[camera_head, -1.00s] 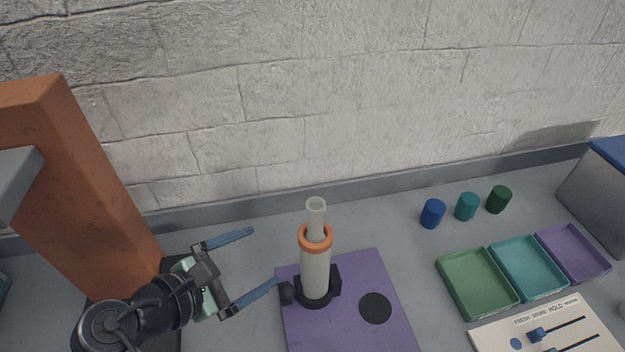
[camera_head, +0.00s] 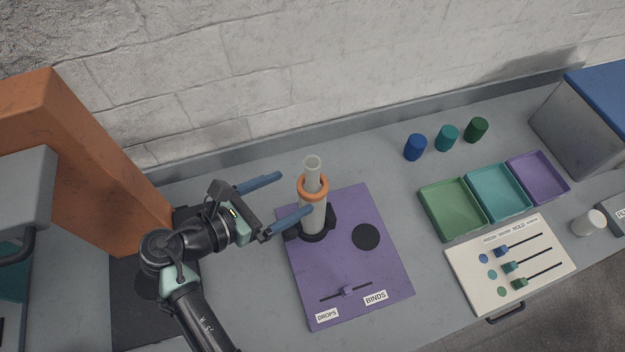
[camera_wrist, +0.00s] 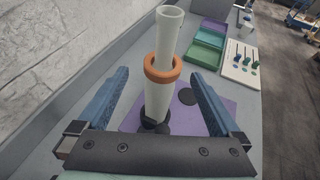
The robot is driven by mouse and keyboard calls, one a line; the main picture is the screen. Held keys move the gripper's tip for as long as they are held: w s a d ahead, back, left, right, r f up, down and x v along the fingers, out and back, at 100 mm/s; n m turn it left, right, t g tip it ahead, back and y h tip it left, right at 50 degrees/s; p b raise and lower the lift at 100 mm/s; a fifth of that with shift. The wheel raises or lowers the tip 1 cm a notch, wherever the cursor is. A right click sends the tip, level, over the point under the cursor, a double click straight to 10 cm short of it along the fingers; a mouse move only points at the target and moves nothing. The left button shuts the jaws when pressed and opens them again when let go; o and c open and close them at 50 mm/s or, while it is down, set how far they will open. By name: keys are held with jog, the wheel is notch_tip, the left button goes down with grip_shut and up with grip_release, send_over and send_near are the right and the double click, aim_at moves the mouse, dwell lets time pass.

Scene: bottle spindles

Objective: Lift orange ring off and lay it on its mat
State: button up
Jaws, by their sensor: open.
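The orange ring (camera_head: 313,187) sits around the neck of a pale bottle (camera_head: 313,214), which stands upright in a black holder on a purple board. A black round mat (camera_head: 366,236) lies flat and bare on the board, to the right of the bottle. My gripper (camera_head: 293,194) is open and empty, with blue fingers pointing toward the bottle. In the wrist view the ring (camera_wrist: 163,68) and the bottle lie between the lines of the two fingers, beyond their tips. Neither finger clearly touches the ring.
The purple board (camera_head: 350,270) has a slider at its front. Green, teal and purple trays (camera_head: 455,232), a white slider panel (camera_head: 470,285) and three small cylinders (camera_head: 446,138) stand to the right. An orange pillar (camera_head: 75,160) rises at left, with a wall behind.

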aim_at(307, 186)
jog(key=shift+p+x, duration=1)
jog(key=shift+x, duration=1.75)
jog(key=shift+s+d+r, duration=0.1)
jog(key=shift+s, duration=0.15)
jog(key=c, duration=1.5)
jog(key=shift+r, duration=0.15)
notch_tip(307, 186, up, 18)
jog(key=shift+f+b, duration=0.15)
jog(key=shift+b, duration=0.9)
